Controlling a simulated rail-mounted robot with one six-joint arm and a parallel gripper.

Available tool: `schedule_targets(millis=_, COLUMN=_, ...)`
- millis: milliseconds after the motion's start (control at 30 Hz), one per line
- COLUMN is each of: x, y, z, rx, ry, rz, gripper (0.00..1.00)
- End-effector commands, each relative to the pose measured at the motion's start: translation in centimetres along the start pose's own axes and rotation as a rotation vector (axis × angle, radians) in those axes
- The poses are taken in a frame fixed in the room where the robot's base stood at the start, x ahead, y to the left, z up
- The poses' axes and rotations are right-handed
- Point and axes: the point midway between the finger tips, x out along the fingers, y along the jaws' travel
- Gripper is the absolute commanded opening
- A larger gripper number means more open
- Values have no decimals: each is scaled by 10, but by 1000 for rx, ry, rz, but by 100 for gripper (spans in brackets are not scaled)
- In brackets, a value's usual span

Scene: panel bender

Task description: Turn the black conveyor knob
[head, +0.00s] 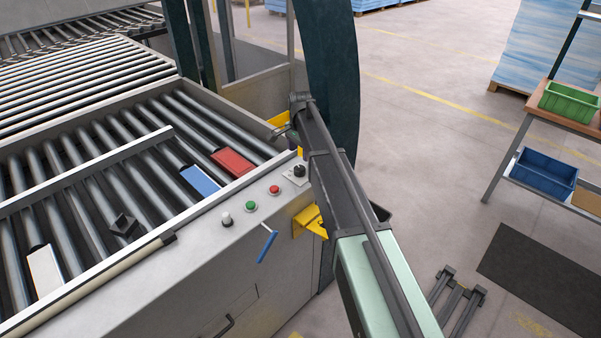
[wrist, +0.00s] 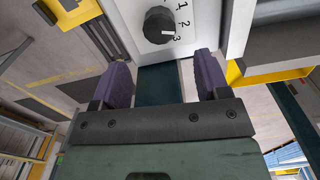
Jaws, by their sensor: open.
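The black conveyor knob (head: 300,171) sits on a pale plate at the right end of the machine's control panel. In the wrist view the knob (wrist: 159,25) shows close up, with a white mark pointing near the numeral 3 on its white plate (wrist: 205,20). My gripper (wrist: 161,62) is open, with its two purple fingers apart and nothing between them. The knob lies beyond the fingertips, roughly centred between them, and is not touched. In the head view my gripper (head: 291,140) is small and partly hidden at the arm's end, just behind the knob.
Red (head: 233,162) and blue (head: 200,180) blocks lie on the rollers. A yellow bracket (head: 308,220) juts below the panel.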

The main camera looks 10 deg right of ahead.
Motion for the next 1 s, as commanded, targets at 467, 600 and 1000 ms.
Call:
schedule_targets(millis=467, x=79, y=0, z=0, rx=-1, ry=0, rz=0, gripper=69)
schedule_targets(millis=600, x=77, y=0, z=0, rx=-1, ry=0, rz=0, gripper=69)
schedule_targets(millis=1000, x=77, y=0, z=0, rx=-2, ry=0, rz=0, gripper=19)
